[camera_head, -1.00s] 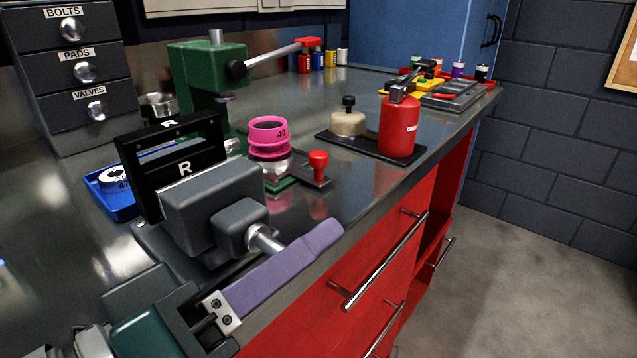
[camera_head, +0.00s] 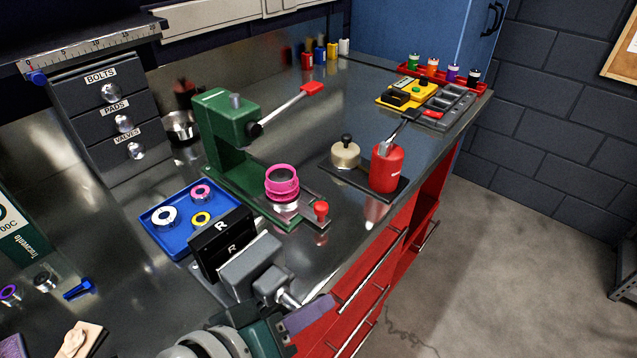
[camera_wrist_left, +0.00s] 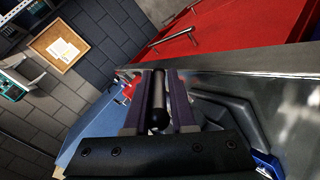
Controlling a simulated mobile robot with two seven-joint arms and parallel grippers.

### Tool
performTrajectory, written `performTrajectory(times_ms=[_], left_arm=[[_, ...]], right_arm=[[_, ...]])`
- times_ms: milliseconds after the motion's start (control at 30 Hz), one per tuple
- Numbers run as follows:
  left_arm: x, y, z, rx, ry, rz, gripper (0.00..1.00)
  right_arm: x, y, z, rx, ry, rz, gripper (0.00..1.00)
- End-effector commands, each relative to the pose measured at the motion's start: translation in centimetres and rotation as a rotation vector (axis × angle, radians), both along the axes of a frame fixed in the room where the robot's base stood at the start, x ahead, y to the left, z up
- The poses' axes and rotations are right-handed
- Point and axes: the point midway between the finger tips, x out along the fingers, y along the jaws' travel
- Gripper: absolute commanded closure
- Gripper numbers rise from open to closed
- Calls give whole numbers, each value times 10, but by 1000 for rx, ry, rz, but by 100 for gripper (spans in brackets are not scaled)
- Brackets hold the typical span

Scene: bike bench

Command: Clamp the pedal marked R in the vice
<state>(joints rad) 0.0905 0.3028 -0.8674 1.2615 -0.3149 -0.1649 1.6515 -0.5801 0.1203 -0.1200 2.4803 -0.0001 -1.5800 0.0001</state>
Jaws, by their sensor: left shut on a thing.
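The pedal marked R (camera_head: 214,246) is a black block with white R marks. It stands upright in the vice (camera_head: 252,262), behind the grey front jaw. The rear jaw is mostly hidden by the pedal, so I cannot tell how tightly the jaws press. My left gripper (camera_head: 318,306) is at the front of the vice, by the bench edge. In the left wrist view its purple-grey fingers (camera_wrist_left: 162,92) are shut around the metal vice handle (camera_wrist_left: 158,88), which has a black ball end. My right gripper is not in view.
A blue tray (camera_head: 154,227) with rings lies left of the pedal. A green press (camera_head: 229,150) with a pink ring stands behind the vice. A red bottle (camera_head: 387,168) stands on a dark plate to the right. Red drawers (camera_head: 365,287) with bar handles lie below the bench edge.

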Motion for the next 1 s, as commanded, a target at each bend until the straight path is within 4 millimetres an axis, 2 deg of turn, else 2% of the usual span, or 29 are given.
performTrajectory(times_ms=[33,500,533,733,767,1000], left_arm=[[3,-6,10,-11,-9,-9,100],[3,-6,6,-1,6,-7,100],[3,-5,5,-1,6,-7,76],[3,-4,4,3,10,-5,53],[2,-3,3,4,10,-4,51],[1,-1,2,8,15,-3,51]], right_arm=[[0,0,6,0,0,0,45],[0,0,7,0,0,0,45],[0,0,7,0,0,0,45],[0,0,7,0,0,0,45],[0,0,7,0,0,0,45],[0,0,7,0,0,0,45]])
